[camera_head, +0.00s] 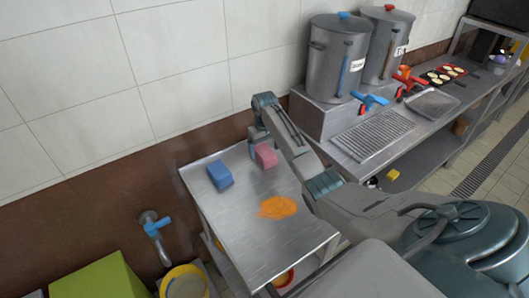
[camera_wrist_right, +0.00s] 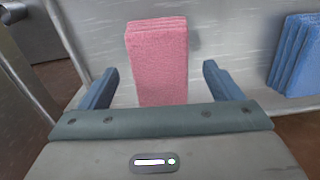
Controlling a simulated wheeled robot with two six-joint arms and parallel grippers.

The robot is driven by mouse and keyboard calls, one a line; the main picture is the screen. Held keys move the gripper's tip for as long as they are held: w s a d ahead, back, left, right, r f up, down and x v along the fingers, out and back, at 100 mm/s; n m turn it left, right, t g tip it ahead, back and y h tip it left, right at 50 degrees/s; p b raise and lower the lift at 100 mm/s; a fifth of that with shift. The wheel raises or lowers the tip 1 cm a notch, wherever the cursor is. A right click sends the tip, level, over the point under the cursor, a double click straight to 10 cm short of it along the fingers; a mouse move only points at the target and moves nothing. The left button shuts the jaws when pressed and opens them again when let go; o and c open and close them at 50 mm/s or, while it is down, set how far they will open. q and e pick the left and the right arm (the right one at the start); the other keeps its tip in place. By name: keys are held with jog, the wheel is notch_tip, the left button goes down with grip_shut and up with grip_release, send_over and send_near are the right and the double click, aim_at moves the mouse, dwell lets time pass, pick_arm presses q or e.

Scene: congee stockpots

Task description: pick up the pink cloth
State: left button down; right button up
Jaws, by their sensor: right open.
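The pink cloth (camera_head: 265,155) lies folded on the metal cart top near its back right side. In the right wrist view the pink cloth (camera_wrist_right: 158,60) stands between the two fingers, with a gap on each side. My right gripper (camera_wrist_right: 160,85) is open around it and does not visibly touch it. In the head view my right gripper (camera_head: 259,140) is at the cloth and partly hides it. The lower end of the cloth is hidden behind the gripper body in the wrist view. My left gripper is not in view.
A blue cloth (camera_head: 220,176) lies left of the pink one. An orange spill (camera_head: 278,207) covers part of the cart top (camera_head: 245,235). Stockpots (camera_head: 337,62) stand on the counter to the right. A wall tap (camera_head: 154,224), yellow bucket (camera_head: 184,284) and green box (camera_head: 98,278) are at the lower left.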

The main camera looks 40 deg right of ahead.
jog(key=shift+f, duration=0.95)
jog(key=shift+c, duration=0.4)
jog(key=c, duration=1)
jog(key=shift+r, duration=0.2)
